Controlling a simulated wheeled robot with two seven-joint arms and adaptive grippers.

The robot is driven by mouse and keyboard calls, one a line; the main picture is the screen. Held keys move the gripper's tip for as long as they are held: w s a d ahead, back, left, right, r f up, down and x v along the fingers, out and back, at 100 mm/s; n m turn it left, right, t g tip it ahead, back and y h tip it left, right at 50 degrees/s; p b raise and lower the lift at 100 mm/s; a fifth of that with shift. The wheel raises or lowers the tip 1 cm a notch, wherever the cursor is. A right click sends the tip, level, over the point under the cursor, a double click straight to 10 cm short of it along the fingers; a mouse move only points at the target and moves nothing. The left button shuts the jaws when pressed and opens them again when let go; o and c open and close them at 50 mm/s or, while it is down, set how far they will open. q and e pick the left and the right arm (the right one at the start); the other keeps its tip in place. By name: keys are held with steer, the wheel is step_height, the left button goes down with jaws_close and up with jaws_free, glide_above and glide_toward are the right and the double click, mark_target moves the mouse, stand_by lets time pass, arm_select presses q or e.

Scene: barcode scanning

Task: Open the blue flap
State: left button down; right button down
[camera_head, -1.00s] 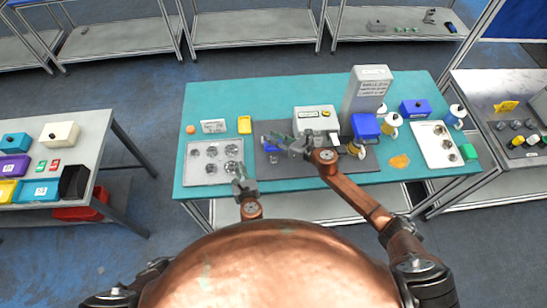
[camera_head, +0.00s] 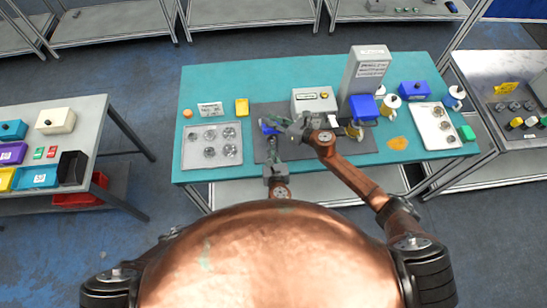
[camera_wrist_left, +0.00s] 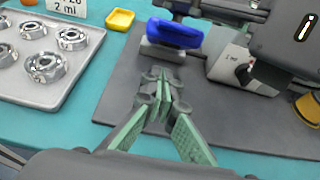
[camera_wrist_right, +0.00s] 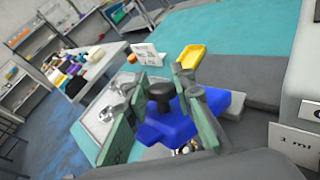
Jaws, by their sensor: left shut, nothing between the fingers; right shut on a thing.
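The blue flap (camera_head: 267,127) is at the left part of the dark mat. In the left wrist view the blue flap (camera_wrist_left: 174,33) sits over a small grey block (camera_wrist_left: 163,51). In the right wrist view the blue flap (camera_wrist_right: 176,126) carries a black knob (camera_wrist_right: 163,91) between the fingers. My right gripper (camera_wrist_right: 160,80) is shut on this knob. Whether the flap is lifted at its far side is hard to tell. My left gripper (camera_wrist_left: 161,84) is shut and empty, just in front of the block and apart from it, over the mat.
A tray of metal rings (camera_head: 190,160) lies left of the dark mat (camera_head: 230,113). A yellow dish (camera_head: 242,106) is behind. A grey box (camera_head: 313,100), a tall grey tower (camera_head: 366,72) and a blue box (camera_head: 415,91) stand to the right. My right arm crosses the mat.

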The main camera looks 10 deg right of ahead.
mark_target(271, 132)
arm_select(q)
steer(key=shift+w+r, duration=0.65)
steer(key=shift+r, duration=0.15)
steer(key=shift+w+r, duration=0.6)
steer(key=shift+r, duration=0.2)
arm_select(e)
steer(key=shift+d+f, duration=0.2)
steer(key=shift+d, duration=0.05)
arm_select(q)
steer(key=shift+r, duration=0.1)
steer(key=shift+w+r, duration=0.65)
steer(key=shift+r, duration=0.1)
arm_select(e)
steer(key=shift+a+f, duration=0.1)
steer(key=shift+f, duration=0.05)
arm_select(q)
steer(key=shift+r, duration=0.1)
arm_select(e)
steer(key=c, duration=1.8)
jaws_free()
arm_select(q)
steer(key=shift+d, duration=0.15)
arm_select(e)
steer(key=shift+o, duration=0.7)
steer(key=shift+s+a, duration=0.1)
steer(key=shift+s, duration=0.05)
steer(key=shift+a, duration=0.1)
steer(key=shift+s, duration=0.1)
